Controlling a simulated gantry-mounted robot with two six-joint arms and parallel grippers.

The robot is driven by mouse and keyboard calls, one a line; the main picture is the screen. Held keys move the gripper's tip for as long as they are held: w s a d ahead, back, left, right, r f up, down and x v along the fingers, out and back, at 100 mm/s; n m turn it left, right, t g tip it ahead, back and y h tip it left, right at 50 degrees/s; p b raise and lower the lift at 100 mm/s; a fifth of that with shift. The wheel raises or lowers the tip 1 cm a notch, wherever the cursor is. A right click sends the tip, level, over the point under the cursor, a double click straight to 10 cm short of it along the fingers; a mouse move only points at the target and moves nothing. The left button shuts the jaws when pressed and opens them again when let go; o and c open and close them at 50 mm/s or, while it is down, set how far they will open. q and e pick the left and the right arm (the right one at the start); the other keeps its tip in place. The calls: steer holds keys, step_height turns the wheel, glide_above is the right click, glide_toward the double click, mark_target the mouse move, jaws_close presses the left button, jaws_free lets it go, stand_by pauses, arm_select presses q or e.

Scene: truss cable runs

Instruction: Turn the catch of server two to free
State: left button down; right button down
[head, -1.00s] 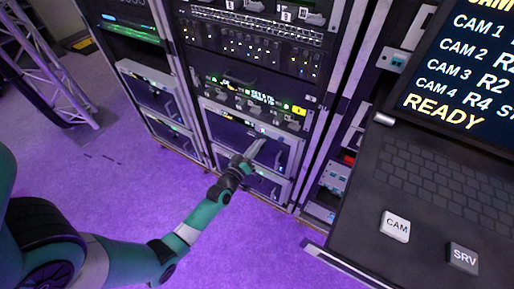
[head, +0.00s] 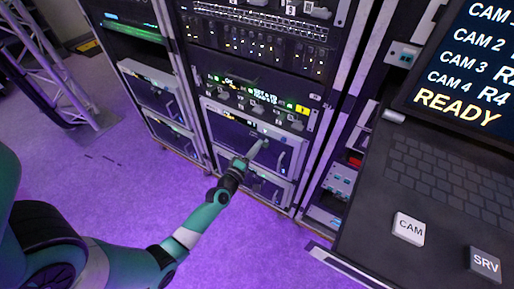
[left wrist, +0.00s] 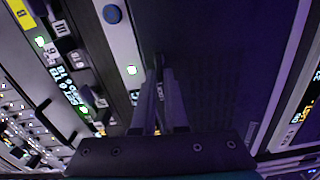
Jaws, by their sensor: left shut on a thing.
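A dark-fronted server (head: 232,130) with a pale frame sits in the middle rack, under a row of lit units. I cannot read a number on it. My left gripper (head: 262,146) reaches up from the lower left to the right part of its front. My right gripper is not in view.
Another similar unit (head: 262,188) lies below the server.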

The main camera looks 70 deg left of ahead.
arm_select(q)
steer(key=shift+f+n, duration=0.1)
steer(key=shift+n, duration=0.4)
steer(key=c, duration=0.9)
jaws_free()
steer(key=shift+c, duration=0.2)
steer(key=v, duration=1.1)
steer(key=shift+s+d+b, duration=0.15)
steer(key=shift+s+b, duration=0.15)
